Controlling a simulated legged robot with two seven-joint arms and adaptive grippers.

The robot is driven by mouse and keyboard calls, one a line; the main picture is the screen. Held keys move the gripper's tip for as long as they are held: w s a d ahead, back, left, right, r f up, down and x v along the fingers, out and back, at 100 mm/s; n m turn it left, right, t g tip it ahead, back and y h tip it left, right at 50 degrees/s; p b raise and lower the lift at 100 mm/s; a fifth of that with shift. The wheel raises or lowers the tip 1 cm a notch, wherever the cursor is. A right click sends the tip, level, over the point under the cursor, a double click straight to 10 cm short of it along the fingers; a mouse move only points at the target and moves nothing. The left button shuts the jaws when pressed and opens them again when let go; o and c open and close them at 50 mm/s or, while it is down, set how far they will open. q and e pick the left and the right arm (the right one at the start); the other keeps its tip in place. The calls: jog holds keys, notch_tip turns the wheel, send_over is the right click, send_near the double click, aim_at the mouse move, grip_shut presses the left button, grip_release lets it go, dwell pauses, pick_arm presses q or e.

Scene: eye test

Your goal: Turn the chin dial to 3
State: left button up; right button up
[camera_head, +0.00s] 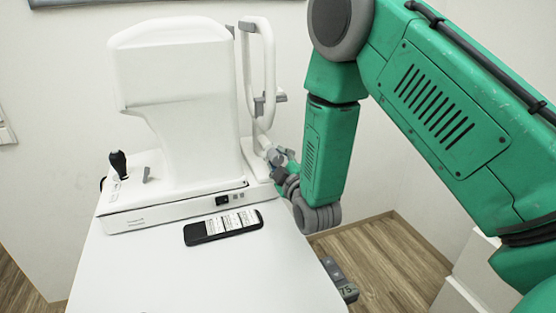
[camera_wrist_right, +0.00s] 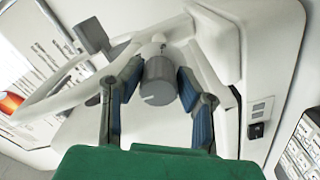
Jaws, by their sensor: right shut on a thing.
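The chin dial (camera_wrist_right: 158,84) is a grey ribbed cylinder on the white chin-rest frame of the eye-test machine. In the right wrist view it sits between the two blue-grey fingers of my right gripper (camera_wrist_right: 158,72), which is shut on it. A small light mark shows near the dial's end; no numbers can be read. In the head view my right gripper (camera_head: 280,172) is at the foot of the chin-rest frame (camera_head: 267,70), beside the machine (camera_head: 180,90). There the dial is small and partly hidden by the fingers. My left gripper is not in view.
The white table (camera_head: 190,275) carries the machine, with a black joystick (camera_head: 118,163) at left. A black handset (camera_head: 205,231) with white labels lies in front. A control panel (camera_head: 340,278) reading 75 hangs at the table's right edge. The table's front is otherwise clear.

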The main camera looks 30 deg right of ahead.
jog(key=shift+a+f, duration=0.1)
jog(key=shift+f, duration=0.1)
jog(key=o, duration=0.9)
jog(key=shift+s, duration=0.1)
jog(key=shift+o, duration=1.1)
jog(key=shift+r, duration=0.1)
jog(key=v, duration=1.2)
